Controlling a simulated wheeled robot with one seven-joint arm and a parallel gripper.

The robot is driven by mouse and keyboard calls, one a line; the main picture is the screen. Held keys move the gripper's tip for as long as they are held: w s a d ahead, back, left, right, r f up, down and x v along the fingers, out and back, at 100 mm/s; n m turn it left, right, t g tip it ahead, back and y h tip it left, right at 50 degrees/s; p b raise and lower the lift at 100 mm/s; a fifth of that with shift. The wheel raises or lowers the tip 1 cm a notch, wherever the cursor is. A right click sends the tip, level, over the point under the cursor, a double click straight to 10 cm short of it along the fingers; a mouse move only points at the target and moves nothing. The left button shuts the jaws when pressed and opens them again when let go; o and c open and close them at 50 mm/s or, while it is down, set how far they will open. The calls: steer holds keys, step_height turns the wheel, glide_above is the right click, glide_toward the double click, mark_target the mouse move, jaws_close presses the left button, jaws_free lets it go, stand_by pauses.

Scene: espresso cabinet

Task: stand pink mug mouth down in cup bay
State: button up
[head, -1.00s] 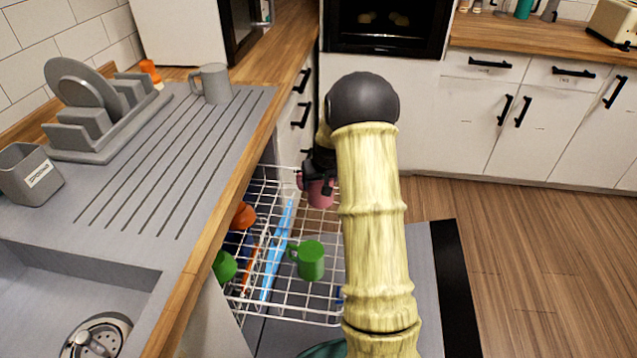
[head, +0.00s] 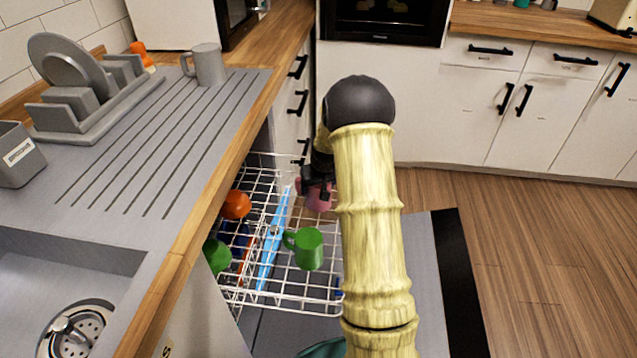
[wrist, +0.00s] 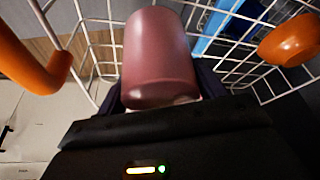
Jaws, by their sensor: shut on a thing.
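The pink mug (head: 318,197) is at the far right part of the white wire rack (head: 283,301), partly hidden by my arm. My gripper (head: 316,180) is shut on it from above. In the wrist view the pink mug (wrist: 158,58) fills the top middle, between the jaws of my gripper (wrist: 160,105). Wire bars show around and behind the mug. I cannot tell whether it touches the rack, and its mouth is not clearly visible.
A green mug (head: 308,249), an orange mug (head: 236,204), another green piece (head: 217,255) and a blue utensil (head: 274,240) are in the rack. The wooden counter edge (head: 190,240) runs along its left. A grey mug (head: 207,64) stands on the drainboard.

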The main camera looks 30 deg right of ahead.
steer(key=shift+w+a+f+b, duration=0.1)
steer(key=shift+f+b, duration=0.45)
steer(key=shift+f, duration=0.85)
steer(key=shift+a, duration=0.1)
steer(key=shift+f, duration=0.4)
steer(key=o, duration=1.3)
steer(key=shift+o, duration=0.2)
steer(key=d+p+v, duration=0.1)
steer(key=p+v, duration=0.2)
steer(key=v, duration=1.4)
steer(key=shift+a+r+p, duration=0.2)
steer(key=shift+a+p, duration=0.15)
steer(key=shift+a, duration=0.1)
